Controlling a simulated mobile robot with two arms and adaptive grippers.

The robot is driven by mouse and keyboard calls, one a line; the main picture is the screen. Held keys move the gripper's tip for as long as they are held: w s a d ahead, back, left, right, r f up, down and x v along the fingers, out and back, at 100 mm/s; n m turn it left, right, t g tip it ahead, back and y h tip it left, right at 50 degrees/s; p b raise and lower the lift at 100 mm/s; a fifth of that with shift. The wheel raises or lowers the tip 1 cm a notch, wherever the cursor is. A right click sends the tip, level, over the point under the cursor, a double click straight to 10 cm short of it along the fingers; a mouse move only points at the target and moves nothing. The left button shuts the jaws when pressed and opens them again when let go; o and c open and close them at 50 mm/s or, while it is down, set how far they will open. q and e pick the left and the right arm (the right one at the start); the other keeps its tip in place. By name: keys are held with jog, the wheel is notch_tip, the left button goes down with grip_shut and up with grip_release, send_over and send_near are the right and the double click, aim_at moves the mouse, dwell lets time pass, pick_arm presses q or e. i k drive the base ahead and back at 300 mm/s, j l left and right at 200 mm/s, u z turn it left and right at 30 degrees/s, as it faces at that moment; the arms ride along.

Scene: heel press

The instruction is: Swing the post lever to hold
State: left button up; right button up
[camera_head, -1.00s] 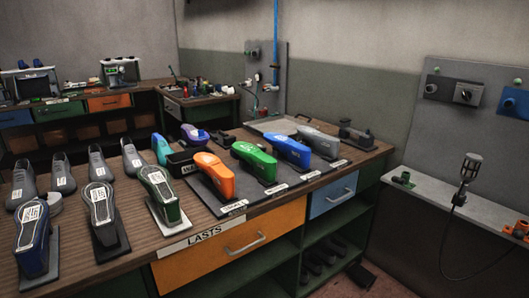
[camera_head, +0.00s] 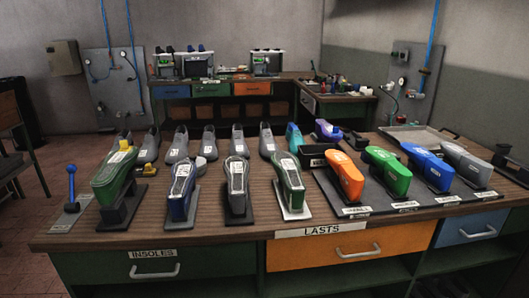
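A lever with a blue ball knob (camera_head: 71,170) stands about upright on a grey plate (camera_head: 69,215) at the left end of the workbench. I cannot read any markings on the plate. Right beside it, a green shoe (camera_head: 113,178) with a pale label on top sits tilted on a dark stand (camera_head: 121,209). Neither of my grippers is in view.
Several shoes on stands, one of them blue (camera_head: 181,192), line the bench's front. An orange last (camera_head: 345,174) and others stand on a dark mat at right. An orange drawer (camera_head: 350,247) is below. Floor (camera_head: 40,205) shows at far left.

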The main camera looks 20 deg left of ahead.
aim_at(71, 169)
jog(key=u, duration=2)
jog(key=j+z, duration=0.1)
jog(key=z, duration=0.45)
jog(key=i+j+z, duration=0.25)
jog(key=j, duration=0.2)
jog(key=j+z, duration=0.3)
jog(key=j, duration=0.15)
jog(key=j+z, duration=0.25)
jog(key=j, duration=0.25)
jog(key=j+z, duration=0.15)
jog(key=j, duration=1.55)
jog(key=k+j+z, duration=0.15)
jog(key=j, duration=1.5)
jog(key=i+j, duration=0.05)
